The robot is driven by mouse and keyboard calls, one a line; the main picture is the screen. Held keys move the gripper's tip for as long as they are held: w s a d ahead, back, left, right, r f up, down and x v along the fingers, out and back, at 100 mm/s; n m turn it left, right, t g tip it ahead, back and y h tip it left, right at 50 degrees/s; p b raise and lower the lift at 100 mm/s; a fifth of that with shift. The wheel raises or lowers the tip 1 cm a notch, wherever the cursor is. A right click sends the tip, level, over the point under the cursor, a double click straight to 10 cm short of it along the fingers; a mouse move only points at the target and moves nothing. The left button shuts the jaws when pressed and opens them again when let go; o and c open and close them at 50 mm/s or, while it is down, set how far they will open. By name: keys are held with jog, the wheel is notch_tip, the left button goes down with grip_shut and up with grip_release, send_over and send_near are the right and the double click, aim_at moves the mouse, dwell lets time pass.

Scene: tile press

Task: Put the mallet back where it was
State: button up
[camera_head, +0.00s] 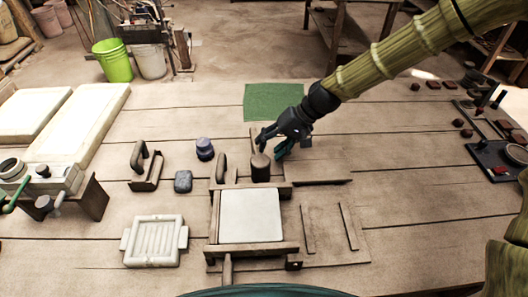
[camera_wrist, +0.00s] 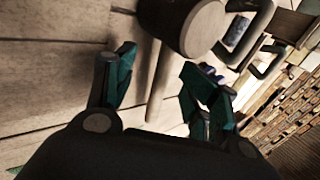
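The mallet has a brown cylindrical head (camera_head: 261,168) at the back edge of the tile press (camera_head: 222,249). Its thin wooden handle (camera_head: 253,139) points away toward the green mat (camera_head: 273,100). My gripper (camera_head: 275,143) is low over the table, just right of the handle in the head view. In the wrist view my gripper (camera_wrist: 158,85) is open. The mallet handle (camera_wrist: 160,82) shows in the gap between the two dark green fingers, and the mallet head (camera_wrist: 192,25) is beyond them. I cannot tell whether a finger touches the handle.
The press holds a pale slab (camera_head: 250,216). A white ridged tray (camera_head: 154,241), a dark grey block (camera_head: 183,181), a purple-topped knob (camera_head: 205,149) and a handled tool (camera_head: 146,166) lie to the left. A wooden guide frame (camera_head: 334,228) lies right. The table's right middle is clear.

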jog(key=v, duration=0.7)
jog(key=shift+d+r, duration=0.2)
jog(key=shift+r, duration=0.15)
jog(key=shift+c, duration=0.4)
dwell(0.6)
